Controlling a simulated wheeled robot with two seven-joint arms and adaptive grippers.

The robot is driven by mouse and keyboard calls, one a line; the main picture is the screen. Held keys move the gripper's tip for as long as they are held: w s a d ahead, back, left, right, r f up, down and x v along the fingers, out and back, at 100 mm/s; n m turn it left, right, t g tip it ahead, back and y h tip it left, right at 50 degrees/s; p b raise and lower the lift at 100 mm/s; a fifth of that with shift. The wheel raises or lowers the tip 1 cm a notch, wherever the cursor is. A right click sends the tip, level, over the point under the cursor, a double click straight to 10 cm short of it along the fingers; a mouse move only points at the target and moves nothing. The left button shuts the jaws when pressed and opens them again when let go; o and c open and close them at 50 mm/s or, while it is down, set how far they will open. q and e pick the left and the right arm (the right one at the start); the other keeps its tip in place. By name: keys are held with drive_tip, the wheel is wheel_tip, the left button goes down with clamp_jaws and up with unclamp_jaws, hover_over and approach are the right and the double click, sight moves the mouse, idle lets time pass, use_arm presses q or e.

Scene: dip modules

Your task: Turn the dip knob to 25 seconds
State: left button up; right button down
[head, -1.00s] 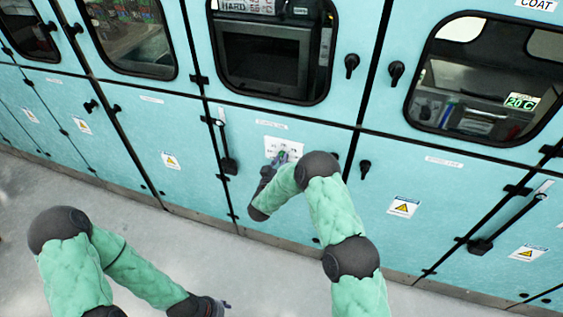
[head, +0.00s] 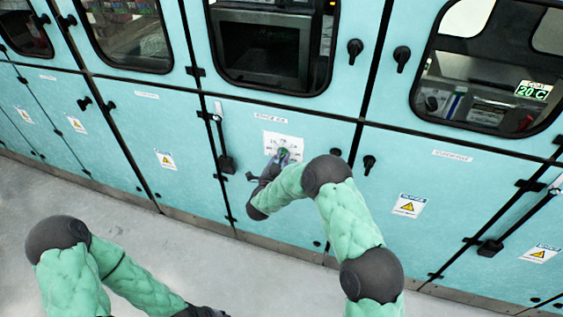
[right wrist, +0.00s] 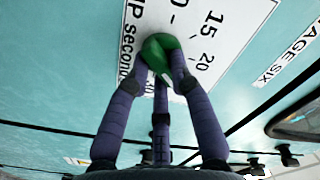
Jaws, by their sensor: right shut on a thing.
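The green dip knob (right wrist: 161,48) sits on a white dial plate (right wrist: 250,15) printed "seconds", with 15 and 20 legible. Other marks are partly covered by my fingers. A pale mark on the knob's lower side shows between the fingertips. My right gripper (right wrist: 160,62) is shut on the knob, its purple fingers on either side of it. In the head view the dial plate (head: 270,142) is on the blue lower door, with the right gripper (head: 284,158) at the green knob. My left gripper (head: 205,312) is cut off at the bottom edge, its fingers hidden.
The door with the dial (head: 320,130) is flanked by black latches, one (head: 226,163) to the left and one (head: 369,163) to the right. Windowed doors are above. Grey floor (head: 150,250) lies open in front.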

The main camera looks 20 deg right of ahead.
drive_tip(key=shift+m, duration=0.3)
drive_tip(key=c, duration=1.1)
unclamp_jaws()
drive_tip(key=v, duration=1.2)
